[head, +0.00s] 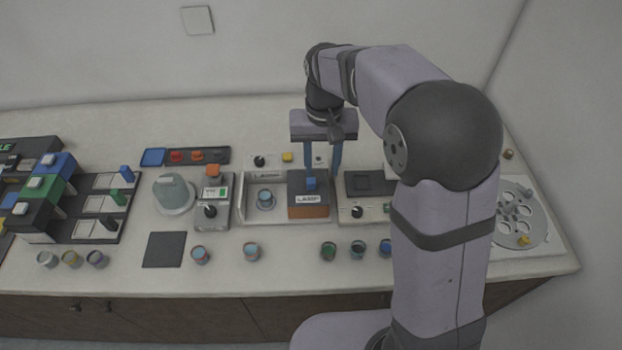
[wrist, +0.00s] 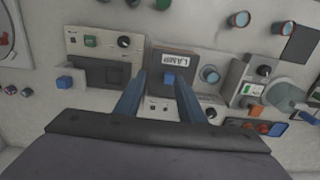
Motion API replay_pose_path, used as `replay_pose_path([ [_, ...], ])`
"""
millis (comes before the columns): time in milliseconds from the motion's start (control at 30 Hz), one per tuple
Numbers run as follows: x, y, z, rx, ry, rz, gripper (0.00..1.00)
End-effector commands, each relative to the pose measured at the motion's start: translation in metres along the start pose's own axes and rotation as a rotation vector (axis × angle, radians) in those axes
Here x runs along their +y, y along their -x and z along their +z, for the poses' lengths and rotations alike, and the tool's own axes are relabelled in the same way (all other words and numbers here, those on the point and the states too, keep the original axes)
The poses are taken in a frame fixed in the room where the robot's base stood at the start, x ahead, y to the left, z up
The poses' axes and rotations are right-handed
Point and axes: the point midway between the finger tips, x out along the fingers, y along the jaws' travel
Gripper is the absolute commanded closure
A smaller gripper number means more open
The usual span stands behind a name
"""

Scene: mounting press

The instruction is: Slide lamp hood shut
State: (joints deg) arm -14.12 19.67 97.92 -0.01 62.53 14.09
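The lamp hood (head: 308,211) is a dark box with a brown front, a LAMP label and a blue handle (head: 311,183) on top. It sits at the right end of the pale lamp tray (head: 248,217). A blue-rimmed cup (head: 265,198) stands uncovered in the tray's left part. My gripper (head: 322,172) points down above and behind the hood, with its two blue fingers apart and nothing between them. In the wrist view, the hood (wrist: 174,62) and its handle (wrist: 168,80) show just beyond the open fingertips (wrist: 160,76). Contact with the handle cannot be told.
A grey unit with a black knob (head: 211,211) stands left of the tray. A press unit (head: 372,212) stands close on the right. Several cups line the front, including one before the tray (head: 251,251). A panel with a yellow button (head: 287,157) is behind.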

Motion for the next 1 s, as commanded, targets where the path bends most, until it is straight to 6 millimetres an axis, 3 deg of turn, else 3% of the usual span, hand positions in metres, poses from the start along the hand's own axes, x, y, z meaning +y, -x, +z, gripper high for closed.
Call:
replay_pose_path([
  [200, -0.021, 0.001, -0.019, 0.0, 0.0, 0.0, 0.64],
  [467, -0.024, 0.0, -0.021, 0.0, -0.001, 0.0, 0.64],
  [1000, -0.023, -0.059, -0.021, -0.001, -0.001, 0.0, 0.64],
])
